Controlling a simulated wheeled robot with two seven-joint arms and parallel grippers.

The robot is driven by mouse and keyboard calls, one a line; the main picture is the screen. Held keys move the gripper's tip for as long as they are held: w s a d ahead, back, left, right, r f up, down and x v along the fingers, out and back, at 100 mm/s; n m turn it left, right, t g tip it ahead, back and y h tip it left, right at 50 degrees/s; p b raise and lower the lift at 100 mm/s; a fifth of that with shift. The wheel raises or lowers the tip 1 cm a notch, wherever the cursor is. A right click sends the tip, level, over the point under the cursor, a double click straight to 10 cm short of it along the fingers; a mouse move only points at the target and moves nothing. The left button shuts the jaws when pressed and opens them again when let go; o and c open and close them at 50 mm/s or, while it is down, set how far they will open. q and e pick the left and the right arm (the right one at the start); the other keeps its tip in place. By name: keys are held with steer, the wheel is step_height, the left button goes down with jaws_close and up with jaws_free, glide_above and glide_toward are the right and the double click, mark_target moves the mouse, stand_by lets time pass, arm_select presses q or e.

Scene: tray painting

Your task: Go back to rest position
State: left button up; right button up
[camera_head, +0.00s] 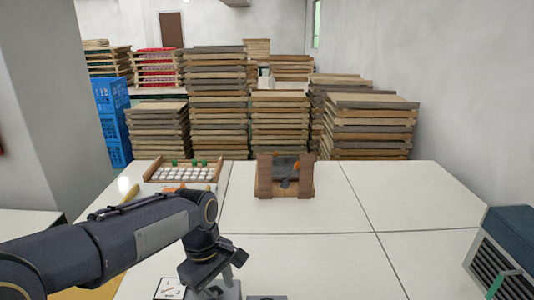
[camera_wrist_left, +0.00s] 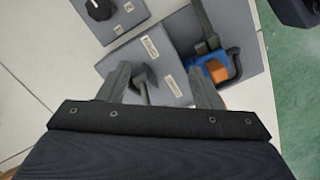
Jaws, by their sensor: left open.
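My left arm comes in from the left in the head view. Its gripper (camera_head: 228,270) hangs above the near part of the white table (camera_head: 310,235), with nothing visible held in it. In the left wrist view the two fingers (camera_wrist_left: 160,85) stand apart, over a grey box (camera_wrist_left: 155,65) with small labels and a dark hooked lever (camera_wrist_left: 147,85) between them. I cannot tell whether the fingers touch the box. My right gripper does not show.
A wooden tray (camera_head: 148,185) with white pieces stands at the back left of the table, and a wooden stand (camera_head: 264,187) at the back middle. A knob box (camera_wrist_left: 110,20) and a blue part with an orange block (camera_wrist_left: 215,70) adjoin the grey box. Stacked wooden trays (camera_head: 218,105) stand behind.

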arm_select(q)
steer(key=s+a+r+m+t+h+p, duration=0.1)
steer(key=s+a+m+t, duration=0.2)
steer(key=s, duration=0.6)
steer(key=s+a+r+m+t+h+p, duration=0.1)
steer(key=s+a+r+m+t, duration=0.1)
steer(key=s+a+m, duration=0.4)
steer(key=s+t, duration=0.1)
steer(key=s, duration=0.3)
steer(key=shift+a+h+p, duration=0.3)
steer(key=shift+a+p, duration=0.05)
steer(key=shift+p, duration=0.05)
